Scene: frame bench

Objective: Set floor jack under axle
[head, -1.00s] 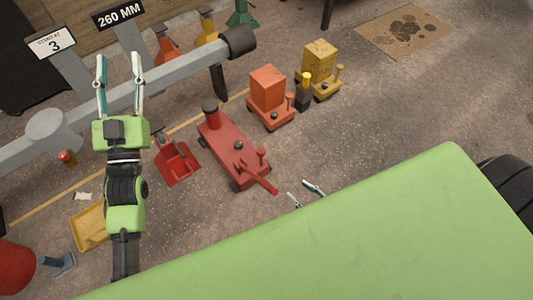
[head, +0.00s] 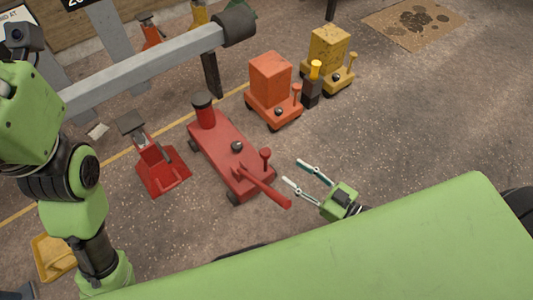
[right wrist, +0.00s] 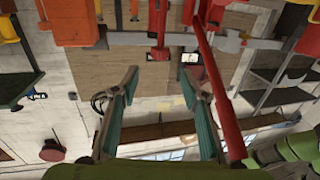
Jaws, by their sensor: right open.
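The red floor jack (head: 228,150) stands on the floor, its round dark-topped saddle post (head: 204,112) toward the grey axle beam (head: 150,72). Its red handle (head: 264,187) points to the lower right. In the picture the saddle lies just below the beam, not overlapped by it. My right gripper (head: 291,171) is open and empty, its fingers pointing left beside the handle. In the right wrist view, the long red handle (right wrist: 214,80) runs just right of the open fingers (right wrist: 158,72). My left arm fills the left edge; its fingers are out of view.
A red jack stand (head: 160,175) stands left of the jack. An orange-topped cart (head: 271,82) and a yellow one (head: 328,58) stand to the right, with a dark post (head: 312,90) between them. A yellow tray (head: 52,258) is lower left.

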